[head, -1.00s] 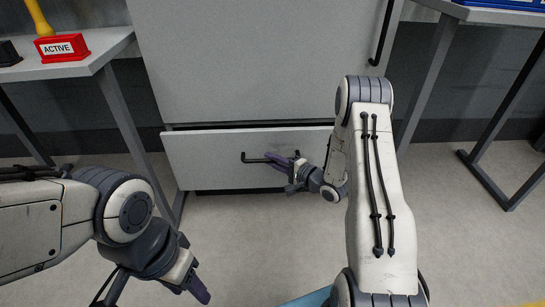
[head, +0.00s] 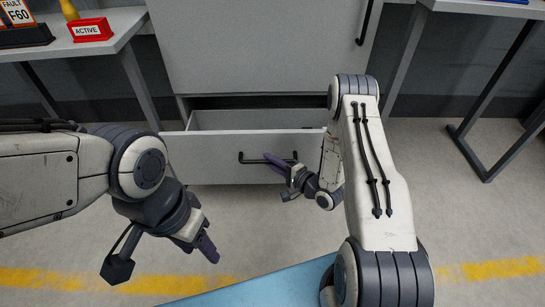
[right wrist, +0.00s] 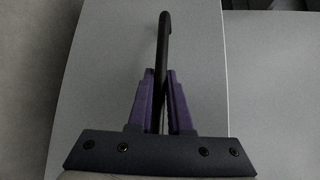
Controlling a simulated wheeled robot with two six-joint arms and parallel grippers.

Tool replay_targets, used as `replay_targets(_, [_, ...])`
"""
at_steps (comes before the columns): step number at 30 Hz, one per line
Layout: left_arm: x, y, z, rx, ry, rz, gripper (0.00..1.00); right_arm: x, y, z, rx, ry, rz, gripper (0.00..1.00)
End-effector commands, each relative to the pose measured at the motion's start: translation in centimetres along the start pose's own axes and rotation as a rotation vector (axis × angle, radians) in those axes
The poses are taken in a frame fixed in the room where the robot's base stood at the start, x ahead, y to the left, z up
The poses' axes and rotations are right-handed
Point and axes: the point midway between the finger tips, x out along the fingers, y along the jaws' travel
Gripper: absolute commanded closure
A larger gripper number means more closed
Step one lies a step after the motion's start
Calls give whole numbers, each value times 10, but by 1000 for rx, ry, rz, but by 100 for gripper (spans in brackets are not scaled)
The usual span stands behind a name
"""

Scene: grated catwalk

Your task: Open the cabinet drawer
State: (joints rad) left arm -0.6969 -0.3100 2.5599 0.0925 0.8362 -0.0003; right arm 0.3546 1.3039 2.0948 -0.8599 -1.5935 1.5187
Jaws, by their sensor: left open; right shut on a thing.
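The cabinet (head: 255,50) is grey, with its bottom drawer (head: 215,160) pulled part way out. The dark inside of the drawer shows behind its front panel. The drawer has a black bar handle (head: 252,160). My right gripper (head: 277,166) is at the right part of this handle, and in the right wrist view its purple fingers (right wrist: 161,100) are shut around the handle (right wrist: 163,40). My left gripper (head: 165,262) is open and empty, low at the left, in front of the drawer and apart from it.
A table at the left (head: 128,20) holds a red ACTIVE sign (head: 90,30) and a FAULT sign (head: 17,12). Another table's leg frame (head: 492,90) stands at the right. A vertical handle (head: 368,20) is on the cabinet's upper door. Floor before the drawer is clear.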

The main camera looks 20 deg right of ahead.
Motion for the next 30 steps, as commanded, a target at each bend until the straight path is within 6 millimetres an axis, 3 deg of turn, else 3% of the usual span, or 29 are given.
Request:
replay_targets(9, [0, 0, 0, 0, 0, 0, 50, 1, 1, 0, 0, 5, 1, 100])
replay_targets(10, [0, 0, 0, 0, 0, 0, 50, 1, 1, 0, 0, 4, 1, 71])
replay_targets(12, [0, 0, 0, 0, 0, 0, 50, 1, 1, 0, 0, 3, 1, 53])
replay_targets(23, [-3, 0, 0, 0, 0, 0, 50, -4, 0, 0, 2, 4, 1, 53])
replay_targets(30, [-23, 2, -1, 0, 0, 0, 50, -44, -3, -1, 6, 9, 3, 53])
